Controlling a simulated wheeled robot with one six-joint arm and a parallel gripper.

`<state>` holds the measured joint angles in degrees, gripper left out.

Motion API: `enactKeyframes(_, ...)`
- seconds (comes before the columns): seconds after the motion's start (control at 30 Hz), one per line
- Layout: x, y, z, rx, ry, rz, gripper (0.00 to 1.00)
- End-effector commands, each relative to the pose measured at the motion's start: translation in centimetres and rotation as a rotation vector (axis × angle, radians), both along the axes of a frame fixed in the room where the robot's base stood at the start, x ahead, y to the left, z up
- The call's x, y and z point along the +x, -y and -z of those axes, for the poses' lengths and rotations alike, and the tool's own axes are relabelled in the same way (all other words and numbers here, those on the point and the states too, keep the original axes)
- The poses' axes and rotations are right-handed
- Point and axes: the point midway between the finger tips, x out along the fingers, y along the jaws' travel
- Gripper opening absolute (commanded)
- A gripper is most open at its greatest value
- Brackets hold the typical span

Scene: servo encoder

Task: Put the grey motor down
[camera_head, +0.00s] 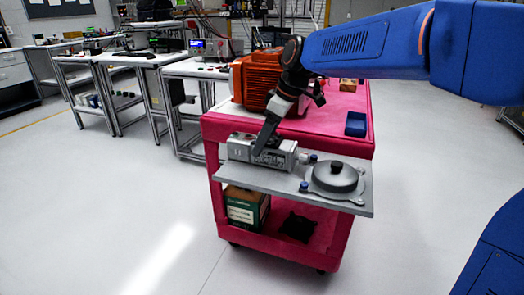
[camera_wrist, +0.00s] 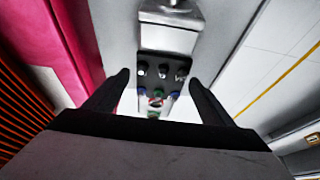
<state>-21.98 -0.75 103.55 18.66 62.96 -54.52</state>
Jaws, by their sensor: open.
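The grey motor (camera_head: 275,157) is a silver block lying lengthwise on the left part of a grey plate (camera_head: 275,182) on the pink cart. In the wrist view, the motor (camera_wrist: 170,35) shows its dark end face with several connectors beyond and between the fingers. My gripper (camera_head: 262,150) reaches down from above to the motor's near side in the head view. In the wrist view my gripper (camera_wrist: 158,85) has its two fingers wide apart, with a gap to the motor on both sides. The head view hides the far finger.
A round dark-topped flange (camera_head: 337,178) sits on the plate's right part, beside small blue-capped pieces (camera_head: 304,186). An orange-red motor (camera_head: 258,80) and a blue bin (camera_head: 355,124) stand on the pink cart (camera_head: 325,130). A box (camera_head: 246,207) is on its lower shelf. Workbenches stand behind left.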

Motion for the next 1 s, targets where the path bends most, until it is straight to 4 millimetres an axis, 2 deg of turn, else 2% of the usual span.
enactKeyframes(0.1, 0.2, -0.7, 1.7, -0.001, -0.003, -0.001, 0.77)
enactKeyframes(0.2, 0.3, -1.0, 2.5, 0.000, -0.002, -0.001, 0.77)
enactKeyframes(0.43, 0.4, -1.0, 2.7, 0.000, 0.000, 0.000, 0.77)
enactKeyframes(0.47, 0.4, -1.0, 2.7, -0.001, 0.000, 0.000, 0.72)
enactKeyframes(0.77, 0.4, -1.0, 2.7, -0.001, 0.000, 0.000, 0.00)
enactKeyframes(1.0, 0.4, -1.1, 2.5, 0.001, 0.002, 0.001, 0.00)
